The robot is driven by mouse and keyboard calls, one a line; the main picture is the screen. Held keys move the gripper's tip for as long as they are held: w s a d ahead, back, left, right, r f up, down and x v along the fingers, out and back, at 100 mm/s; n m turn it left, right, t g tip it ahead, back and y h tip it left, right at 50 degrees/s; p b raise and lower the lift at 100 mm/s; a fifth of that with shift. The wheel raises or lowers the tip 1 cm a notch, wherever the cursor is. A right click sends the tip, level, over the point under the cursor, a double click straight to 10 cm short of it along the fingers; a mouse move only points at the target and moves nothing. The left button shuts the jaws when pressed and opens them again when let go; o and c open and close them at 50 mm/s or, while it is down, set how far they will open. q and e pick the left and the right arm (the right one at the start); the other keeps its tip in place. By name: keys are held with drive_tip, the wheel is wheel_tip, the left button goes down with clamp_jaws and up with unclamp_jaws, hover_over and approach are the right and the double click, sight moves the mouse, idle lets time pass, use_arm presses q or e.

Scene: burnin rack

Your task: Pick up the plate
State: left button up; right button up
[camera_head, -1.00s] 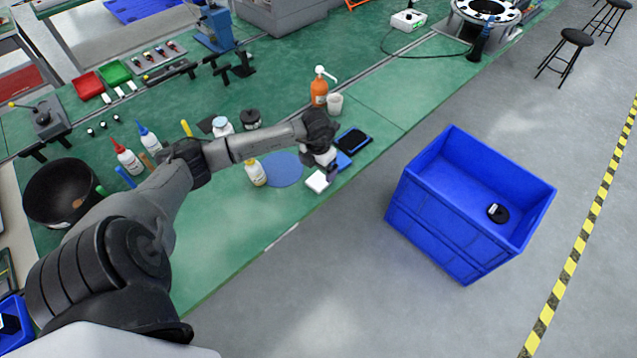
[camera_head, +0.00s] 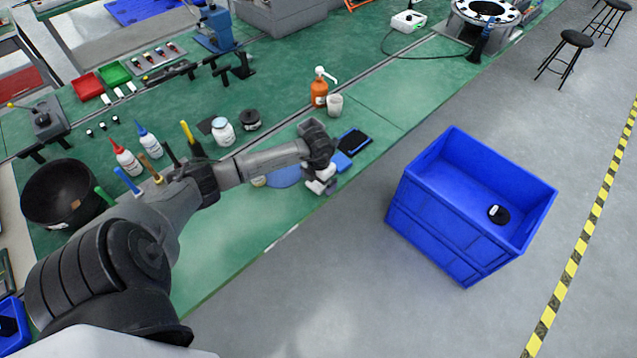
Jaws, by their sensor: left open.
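A flat round blue disc (camera_head: 286,177) lies on the green bench near its front edge; it is the most plate-like thing I see. My left forearm covers its upper part. My left gripper (camera_head: 322,186) is just right of the disc, over the front edge of the bench. It points down and is open, with nothing visible between its fingers. I cannot tell its exact height, and the fingertips are small in the picture. My right gripper is not in view.
A blue-edged black pad (camera_head: 354,142), an orange pump bottle (camera_head: 319,88) and a white cup (camera_head: 335,105) stand near the gripper. A white jar (camera_head: 223,131) is behind my forearm. A blue crate (camera_head: 440,215) stands on the floor at right. A black bowl (camera_head: 62,192) is at left.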

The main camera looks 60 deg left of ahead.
use_arm(q)
drive_tip(key=shift+c, duration=0.4)
drive_tip(key=c, duration=0.9)
drive_tip(key=shift+c, duration=0.2)
drive_tip(key=shift+r, duration=0.15)
